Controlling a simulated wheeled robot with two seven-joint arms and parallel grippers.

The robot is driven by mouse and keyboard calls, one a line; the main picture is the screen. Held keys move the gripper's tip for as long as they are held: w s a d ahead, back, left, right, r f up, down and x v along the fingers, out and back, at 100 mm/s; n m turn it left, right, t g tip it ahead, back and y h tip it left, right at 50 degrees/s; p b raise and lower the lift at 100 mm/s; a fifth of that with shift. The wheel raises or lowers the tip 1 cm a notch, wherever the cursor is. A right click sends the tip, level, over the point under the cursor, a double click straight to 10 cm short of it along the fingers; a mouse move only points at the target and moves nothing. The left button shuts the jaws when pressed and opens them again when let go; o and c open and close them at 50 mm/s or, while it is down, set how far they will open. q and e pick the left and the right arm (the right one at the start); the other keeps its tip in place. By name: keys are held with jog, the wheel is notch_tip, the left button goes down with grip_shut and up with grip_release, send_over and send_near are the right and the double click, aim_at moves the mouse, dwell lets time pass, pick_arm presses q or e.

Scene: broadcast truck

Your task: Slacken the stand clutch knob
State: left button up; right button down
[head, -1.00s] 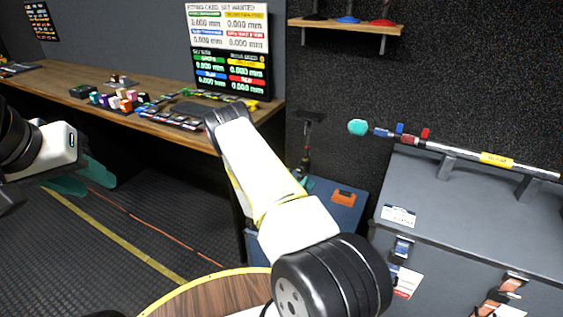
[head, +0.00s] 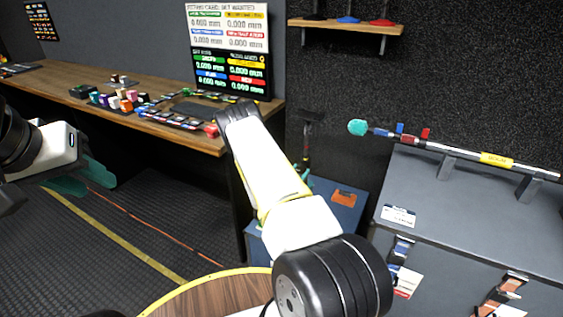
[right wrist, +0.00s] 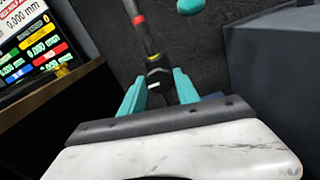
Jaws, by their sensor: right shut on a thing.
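The boom stand (head: 308,140) stands in the gap between the desk and the grey case, its slim dark pole upright. In the head view my right forearm hides most of this gripper; a little teal shows beside the pole. My left gripper (head: 82,180) hangs at the left, away from the stand; its finger gap is unclear.
A wooden desk (head: 60,78) with small coloured items and a screen (head: 230,75) is at the back left. A grey case (head: 460,210) at right carries a pole with a teal tip (head: 358,127). A blue box (head: 335,205) stands near the stand.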

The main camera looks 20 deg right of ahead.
jog(key=n, duration=0.4)
jog(key=shift+a, duration=0.1)
jog(key=n, duration=0.3)
jog(key=shift+n, duration=0.3)
jog(key=n, duration=1.9)
jog(key=shift+n, duration=1.5)
